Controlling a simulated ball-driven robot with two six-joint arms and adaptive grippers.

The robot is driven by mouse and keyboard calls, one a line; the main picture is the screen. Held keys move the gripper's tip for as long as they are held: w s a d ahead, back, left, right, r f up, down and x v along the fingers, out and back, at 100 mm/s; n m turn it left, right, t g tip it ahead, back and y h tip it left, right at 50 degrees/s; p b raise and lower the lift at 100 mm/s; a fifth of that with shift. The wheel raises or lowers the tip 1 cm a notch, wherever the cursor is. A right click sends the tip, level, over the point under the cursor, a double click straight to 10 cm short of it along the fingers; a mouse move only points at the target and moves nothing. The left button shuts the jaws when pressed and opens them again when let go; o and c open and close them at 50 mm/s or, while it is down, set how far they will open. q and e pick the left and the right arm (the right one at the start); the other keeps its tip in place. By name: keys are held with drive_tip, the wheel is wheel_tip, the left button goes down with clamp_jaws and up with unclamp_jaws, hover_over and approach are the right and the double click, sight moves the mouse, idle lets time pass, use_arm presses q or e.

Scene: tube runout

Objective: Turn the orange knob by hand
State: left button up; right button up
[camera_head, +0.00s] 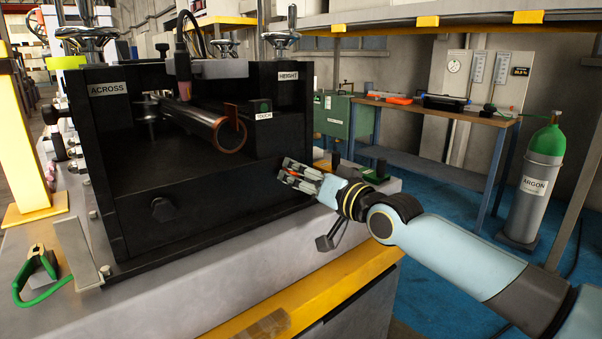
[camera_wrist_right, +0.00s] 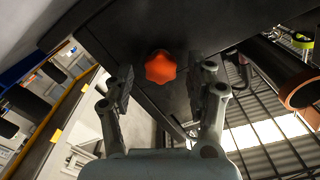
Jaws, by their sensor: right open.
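The orange knob (camera_wrist_right: 160,67) is a lobed knob on a dark panel of the black box, seen in the right wrist view. It lies between the lines of the two fingers, ahead of the palm. My right gripper (camera_head: 293,174) is open at the right part of the box front in the head view; a small orange patch shows among its fingers, the rest of the knob being hidden there. I cannot tell whether the fingers touch the knob. My left gripper is not in view.
The black box (camera_head: 115,160) holds a copper-rimmed tube (camera_head: 205,122), and a black knob (camera_head: 163,209) sits on its front. A small clamp with a green cable (camera_head: 40,270) lies at left. An argon cylinder (camera_head: 535,190) stands at right. The bench front (camera_head: 230,270) is mostly clear.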

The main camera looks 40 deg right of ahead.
drive_tip(key=s+p, duration=0.2)
drive_tip(key=s, duration=0.1)
drive_tip(key=s+p, duration=0.1)
drive_tip(key=s, duration=0.1)
drive_tip(key=shift+s+d, duration=0.25)
